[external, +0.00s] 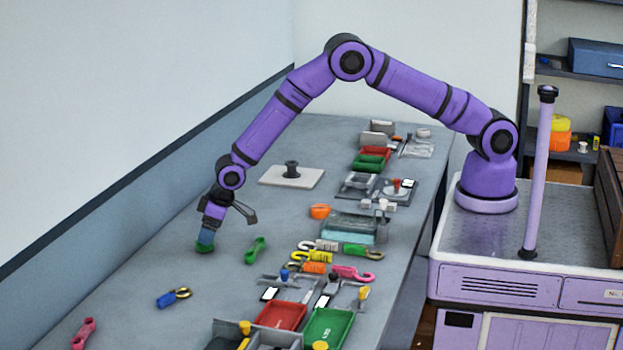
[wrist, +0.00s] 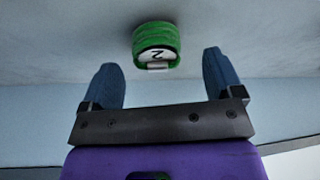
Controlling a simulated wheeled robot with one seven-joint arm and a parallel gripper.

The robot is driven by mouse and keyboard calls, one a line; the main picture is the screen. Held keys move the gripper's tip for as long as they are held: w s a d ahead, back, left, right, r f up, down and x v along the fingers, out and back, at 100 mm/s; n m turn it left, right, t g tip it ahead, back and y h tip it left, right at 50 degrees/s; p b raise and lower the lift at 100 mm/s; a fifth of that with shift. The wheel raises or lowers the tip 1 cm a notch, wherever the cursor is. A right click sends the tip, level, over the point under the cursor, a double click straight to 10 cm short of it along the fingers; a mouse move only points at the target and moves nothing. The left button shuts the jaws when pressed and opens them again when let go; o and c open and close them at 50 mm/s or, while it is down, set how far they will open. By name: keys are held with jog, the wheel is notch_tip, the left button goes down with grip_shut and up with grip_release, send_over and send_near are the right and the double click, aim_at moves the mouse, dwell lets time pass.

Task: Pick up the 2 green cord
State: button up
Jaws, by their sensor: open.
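A rolled green cord with a white label reading 2 (wrist: 156,42) shows in the wrist view, beyond the gap between my fingertips. The cord sits roughly centred between the fingers and looks apart from both.
A blue item with a yellow loop (external: 174,297) and a pink item (external: 83,333) lie toward the front left. Red (external: 282,316) and green (external: 328,328) trays and several tools crowd the right side. A white plate with a dark post (external: 291,176) stands behind. The wall runs along the left.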

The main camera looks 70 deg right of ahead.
jog(key=shift+w+x, duration=0.2)
jog(key=shift+x, duration=1.75)
jog(key=shift+d+r, duration=0.1)
jog(key=shift+d, duration=0.05)
jog(key=shift+c, duration=0.2)
jog(key=c, duration=1)
jog(key=shift+r, duration=0.1)
